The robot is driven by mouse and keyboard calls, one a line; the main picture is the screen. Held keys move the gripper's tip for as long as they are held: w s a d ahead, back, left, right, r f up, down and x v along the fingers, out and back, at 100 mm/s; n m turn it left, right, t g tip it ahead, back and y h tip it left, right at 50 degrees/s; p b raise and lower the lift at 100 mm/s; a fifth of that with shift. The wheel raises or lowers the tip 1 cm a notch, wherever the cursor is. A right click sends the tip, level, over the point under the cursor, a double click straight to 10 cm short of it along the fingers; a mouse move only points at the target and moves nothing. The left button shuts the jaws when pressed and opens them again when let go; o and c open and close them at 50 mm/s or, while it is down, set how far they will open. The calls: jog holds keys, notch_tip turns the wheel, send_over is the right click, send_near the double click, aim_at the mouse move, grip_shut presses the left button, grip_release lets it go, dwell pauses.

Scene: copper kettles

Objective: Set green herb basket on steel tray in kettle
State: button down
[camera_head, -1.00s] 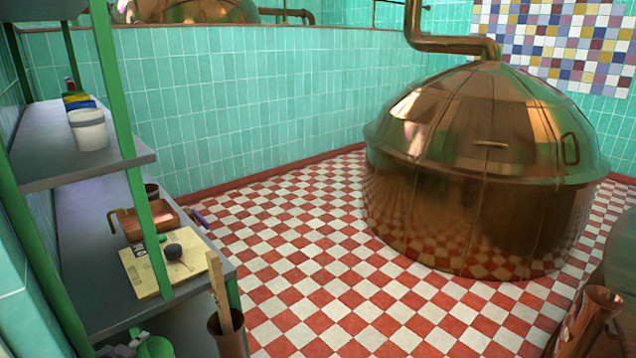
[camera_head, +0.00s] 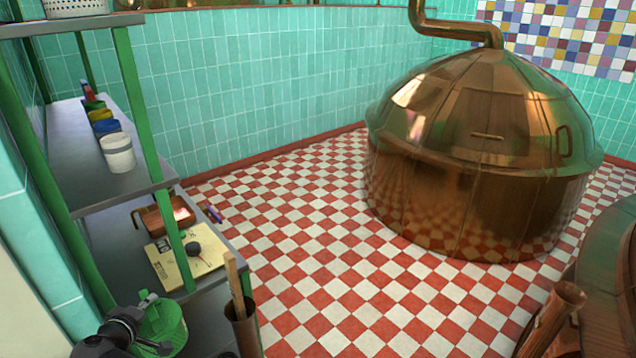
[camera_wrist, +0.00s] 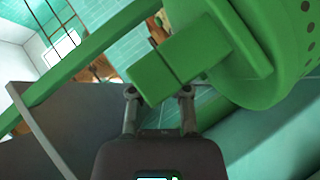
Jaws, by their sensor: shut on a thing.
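My gripper (camera_head: 138,338) is at the lower left of the head view, beside the shelf rack. It is shut on the green herb basket (camera_head: 163,325), which has small holes in its side. In the wrist view, my gripper's fingers (camera_wrist: 159,92) close on the basket's green block-like handle (camera_wrist: 180,65), and the basket body (camera_wrist: 270,55) fills the upper right. The basket's contents cannot be made out. A large domed copper kettle (camera_head: 480,150) stands on the floor at the right. No steel tray can be made out.
The shelf rack (camera_head: 150,180) with green posts is close on the left. It holds a white tub (camera_head: 117,152), a copper pan (camera_head: 160,215) and a yellowish board (camera_head: 178,262). A copper pot with a wooden stick (camera_head: 243,325) is near its end. The checkered floor (camera_head: 330,260) is clear.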

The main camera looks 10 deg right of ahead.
notch_tip(320, 180, up, 21)
jog(key=s+p, duration=0.1)
jog(key=p, duration=1.9)
jog(key=shift+s+r, duration=0.15)
jog(key=shift+s, duration=0.05)
